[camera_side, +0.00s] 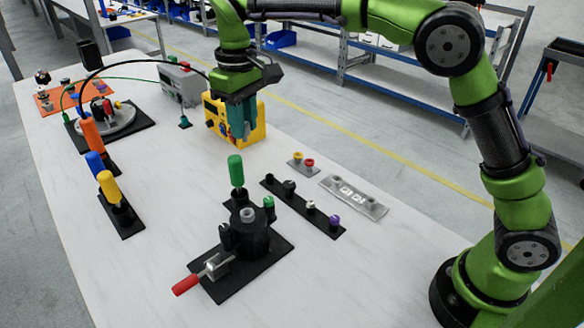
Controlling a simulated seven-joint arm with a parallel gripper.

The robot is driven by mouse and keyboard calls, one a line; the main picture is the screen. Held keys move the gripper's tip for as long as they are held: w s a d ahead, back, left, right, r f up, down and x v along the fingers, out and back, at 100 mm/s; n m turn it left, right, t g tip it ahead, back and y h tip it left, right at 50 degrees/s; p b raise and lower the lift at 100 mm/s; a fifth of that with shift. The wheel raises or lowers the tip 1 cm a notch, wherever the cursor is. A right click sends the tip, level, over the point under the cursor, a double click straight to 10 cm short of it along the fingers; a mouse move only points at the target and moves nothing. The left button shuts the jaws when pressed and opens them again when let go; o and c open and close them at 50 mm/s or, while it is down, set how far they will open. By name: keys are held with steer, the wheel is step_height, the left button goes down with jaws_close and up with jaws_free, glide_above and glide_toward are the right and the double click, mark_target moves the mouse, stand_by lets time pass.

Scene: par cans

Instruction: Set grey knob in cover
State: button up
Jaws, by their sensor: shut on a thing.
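My gripper (243,128) points down in front of the yellow box, above the table and apart from the plates to its right. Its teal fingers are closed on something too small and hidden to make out. I cannot pick out a grey knob for certain. A silver plate (362,202) with pale rectangular windows, possibly the cover, lies flat on the table to the right of my gripper. A small grey base (299,169) beside it carries a yellow and a red knob.
A black fixture (250,240) with a red-handled clamp (186,284) stands at the front, a green-handled tool (236,172) behind it. Handled tools in a black rack (124,217) stand left. The yellow box (256,127) is close behind my gripper. The table between gripper and rack is clear.

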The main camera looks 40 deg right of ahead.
steer(key=s+a+n, duration=0.2)
steer(key=s+a, duration=0.4)
steer(key=s, duration=0.1)
steer(key=shift+f, duration=5.55)
steer(key=shift+f, duration=0.15)
steer(key=o, duration=0.5)
steer(key=o, duration=0.6)
